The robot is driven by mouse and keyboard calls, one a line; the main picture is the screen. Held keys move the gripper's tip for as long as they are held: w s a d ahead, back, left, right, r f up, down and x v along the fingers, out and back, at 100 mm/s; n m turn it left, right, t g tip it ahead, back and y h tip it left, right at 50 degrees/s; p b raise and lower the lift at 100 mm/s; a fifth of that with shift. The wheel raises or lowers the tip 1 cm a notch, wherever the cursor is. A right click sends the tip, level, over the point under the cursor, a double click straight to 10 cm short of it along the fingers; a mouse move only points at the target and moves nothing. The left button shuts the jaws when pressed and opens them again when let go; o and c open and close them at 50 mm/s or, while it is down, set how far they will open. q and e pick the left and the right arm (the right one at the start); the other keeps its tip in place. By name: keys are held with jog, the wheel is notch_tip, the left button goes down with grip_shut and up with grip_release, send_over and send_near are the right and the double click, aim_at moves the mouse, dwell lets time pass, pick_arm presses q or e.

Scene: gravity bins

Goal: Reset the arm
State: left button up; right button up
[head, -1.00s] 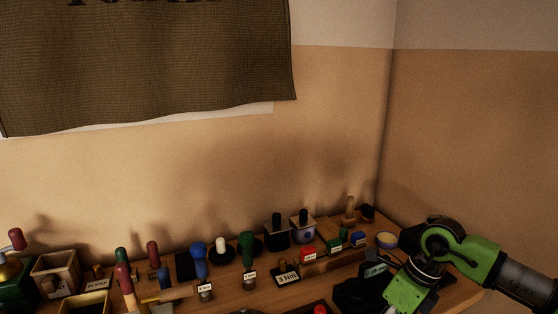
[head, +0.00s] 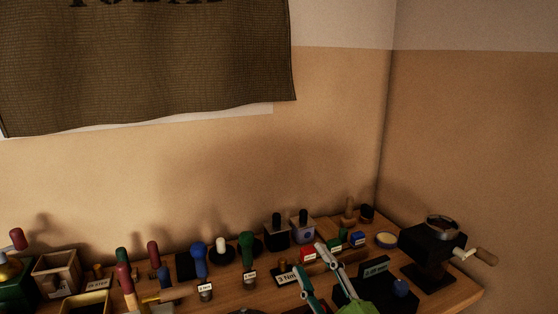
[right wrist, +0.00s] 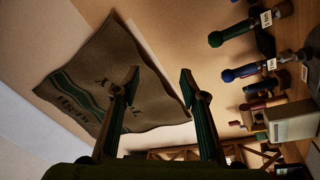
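My right gripper (head: 310,260) shows at the bottom of the head view, right of the middle. Its two grey-and-green fingers point upward and stand apart over the front of the bench. In the right wrist view, the right gripper (right wrist: 159,78) has its fingers spread with nothing between them. Past them are a hanging sack cloth (right wrist: 95,90) and the wall. My left gripper is not in view.
The wooden bench (head: 455,296) is crowded along the wall with several coloured-handled tools. A black grinder (head: 432,245) with a wooden crank handle stands at the right corner. A red block (head: 307,254) sits close behind the right gripper. Space above the bench is clear.

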jog(key=s+d+f+m+g+h, duration=0.3)
jog(key=d+f, duration=0.1)
jog(key=f, duration=0.3)
jog(key=s+d+f+m+g+h, duration=0.2)
jog(key=s+d+f+m, duration=0.2)
jog(key=f, duration=0.3)
jog(key=s+d+f+m+g+h, duration=0.3)
jog(key=d+f, duration=0.1)
jog(key=f, duration=0.3)
jog(key=s+d+f+m+g, duration=0.15)
jog(key=s+f+g, duration=0.3)
jog(key=s, duration=0.55)
jog(key=s+f+m+g, duration=0.25)
jog(key=s+f, duration=0.35)
jog(key=s, duration=0.3)
notch_tip(320, 180, down, 25)
jog(key=s+g, duration=0.1)
jog(key=g, duration=0.1)
jog(key=s+d+f+n+g, duration=0.1)
jog(key=s+d+f, duration=0.2)
jog(key=s+f, duration=1.4)
jog(key=shift+s+f, duration=0.15)
jog(key=shift+s, duration=0.25)
